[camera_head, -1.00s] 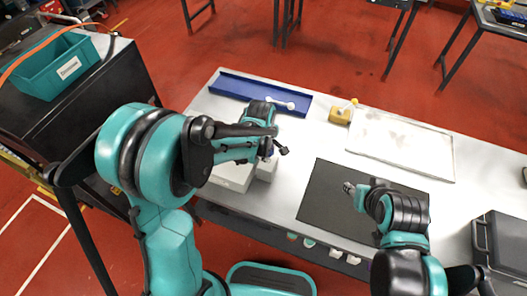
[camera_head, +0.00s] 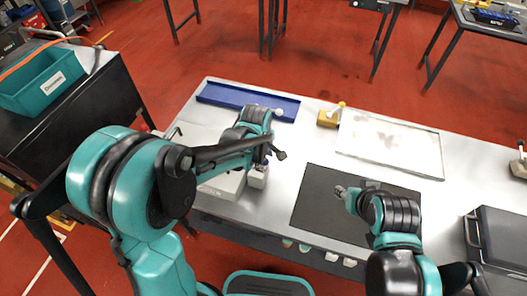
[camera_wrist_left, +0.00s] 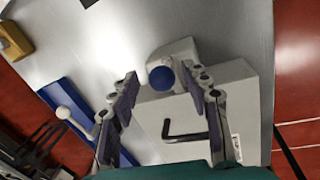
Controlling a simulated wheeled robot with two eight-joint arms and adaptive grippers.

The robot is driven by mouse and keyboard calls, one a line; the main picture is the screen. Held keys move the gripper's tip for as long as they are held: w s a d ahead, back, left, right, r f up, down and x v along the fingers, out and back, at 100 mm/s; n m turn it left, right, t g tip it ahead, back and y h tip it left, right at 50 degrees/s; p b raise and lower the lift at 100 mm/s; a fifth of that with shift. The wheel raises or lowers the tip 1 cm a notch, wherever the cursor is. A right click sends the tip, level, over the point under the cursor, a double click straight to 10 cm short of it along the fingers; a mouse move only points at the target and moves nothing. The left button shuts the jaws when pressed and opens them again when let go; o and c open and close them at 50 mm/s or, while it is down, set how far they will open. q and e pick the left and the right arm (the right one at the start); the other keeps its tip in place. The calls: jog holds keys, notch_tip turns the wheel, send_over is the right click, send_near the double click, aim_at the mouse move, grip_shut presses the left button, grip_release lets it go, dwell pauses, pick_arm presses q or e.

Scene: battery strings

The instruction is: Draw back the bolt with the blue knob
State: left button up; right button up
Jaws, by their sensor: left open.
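The blue knob (camera_wrist_left: 161,77) shows in the left wrist view on the near face of a light grey block. It lies between the lines of my left gripper's fingers, near the tips; I cannot tell whether they touch it. My left gripper (camera_wrist_left: 166,84) is open and holds nothing. The block adjoins a white box (camera_head: 226,184) with a black bent handle (camera_wrist_left: 185,132). My right gripper (camera_head: 341,190) is over the dark mat, its fingers too small to read.
A blue tray (camera_head: 225,98) with a white-balled rod lies behind the box. A yellow block (camera_head: 328,118) and a pale framed panel (camera_head: 390,145) are farther right. The dark mat (camera_head: 318,205) covers the table's middle. A dark case (camera_head: 500,240) stands at the right.

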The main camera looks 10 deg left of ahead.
pick_arm(q)
notch_tip(320, 180, up, 10)
jog(key=s, duration=0.2)
jog(key=shift+a+f, duration=0.15)
jog(key=shift+a, duration=0.2)
jog(key=s+a+m+t+b, duration=0.3)
jog(key=s+a+m+t, duration=0.2)
jog(key=s+a+m, duration=0.5)
jog(key=s+m, duration=0.3)
jog(key=shift+s+a+f+m+y, duration=0.25)
jog(key=shift+a+f+m+y, duration=0.05)
jog(key=shift+f+y, duration=0.1)
